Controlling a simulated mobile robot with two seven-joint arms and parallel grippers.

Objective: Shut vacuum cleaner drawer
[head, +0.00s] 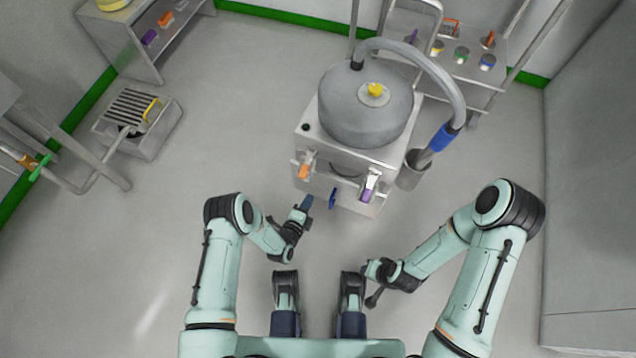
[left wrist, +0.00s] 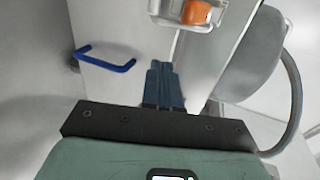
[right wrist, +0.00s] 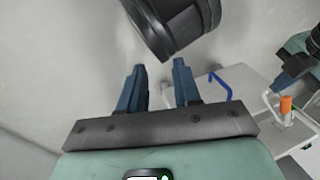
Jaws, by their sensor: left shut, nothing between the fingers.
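The vacuum cleaner (head: 366,105) is a steel box with a grey dome and a yellow knob. A blue handle (head: 332,198) sits low on its front; it also shows in the left wrist view (left wrist: 107,62) on a pale panel and in the right wrist view (right wrist: 222,82). I cannot tell how far the drawer stands out. My left gripper (head: 307,202) is shut and empty, just left of the handle and apart from it; its fingers show together in the left wrist view (left wrist: 163,84). My right gripper (head: 373,300) is open and empty, low and farther from the vacuum.
An orange latch (head: 305,170) and a purple latch (head: 369,188) stick out above the handle. A grey hose (head: 440,75) with a blue cuff arches at the right. A steel cart (head: 465,75) stands behind, a scale-like unit (head: 138,122) at the left. Floor around is clear.

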